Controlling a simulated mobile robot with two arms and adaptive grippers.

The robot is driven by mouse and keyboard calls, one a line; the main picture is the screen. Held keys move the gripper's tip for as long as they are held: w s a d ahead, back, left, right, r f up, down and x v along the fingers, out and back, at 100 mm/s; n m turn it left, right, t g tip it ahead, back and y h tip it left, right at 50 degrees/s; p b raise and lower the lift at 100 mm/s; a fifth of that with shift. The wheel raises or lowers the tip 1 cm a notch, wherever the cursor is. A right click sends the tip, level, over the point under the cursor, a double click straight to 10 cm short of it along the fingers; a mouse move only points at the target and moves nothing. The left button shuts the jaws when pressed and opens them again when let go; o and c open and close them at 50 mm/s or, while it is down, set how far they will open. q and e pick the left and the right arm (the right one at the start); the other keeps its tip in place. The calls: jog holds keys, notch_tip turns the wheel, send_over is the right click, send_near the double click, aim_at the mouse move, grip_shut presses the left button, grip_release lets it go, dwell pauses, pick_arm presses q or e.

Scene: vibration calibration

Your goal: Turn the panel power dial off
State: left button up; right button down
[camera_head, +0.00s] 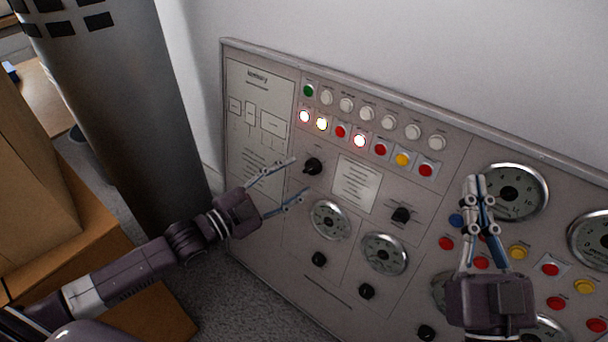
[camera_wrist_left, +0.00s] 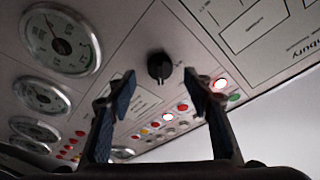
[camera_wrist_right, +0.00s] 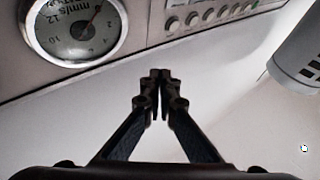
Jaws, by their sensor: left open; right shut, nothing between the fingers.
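A grey control panel (camera_head: 330,262) carries several black dials. The upper left black dial (camera_head: 313,166) sits below the rows of lights; which dial is the power dial I cannot read. My left gripper (camera_head: 299,176) is open in front of the panel near this dial. In the left wrist view the dial (camera_wrist_left: 159,67) lies between and beyond the two fingertips (camera_wrist_left: 158,80), with nothing held. Another black dial (camera_head: 401,215) sits to the right. My right gripper (camera_head: 475,182) is shut and empty in front of the panel's right part. In the right wrist view its fingertips (camera_wrist_right: 160,75) meet.
Round gauges (camera_head: 329,219) and coloured buttons (camera_head: 446,243) fill the panel. Three lights in the lower row glow, one of them a red-rimmed light (camera_head: 359,141). A dark grey cylinder (camera_head: 120,90) and cardboard boxes (camera_head: 30,170) stand left. White wall (camera_head: 400,45) rises behind.

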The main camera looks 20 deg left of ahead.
aim_at(306, 171)
pick_arm(q)
jog(key=b+x, duration=0.1)
jog(key=x, duration=0.2)
jog(key=shift+w+d, duration=0.2)
jog(key=shift+w, duration=0.05)
pick_arm(e)
jog(key=s+r+t, duration=0.2)
jog(key=r, duration=0.1)
jog(key=s+r+t, duration=0.1)
jog(key=shift+d+r+y, duration=0.1)
jog(key=shift+r+y, duration=0.3)
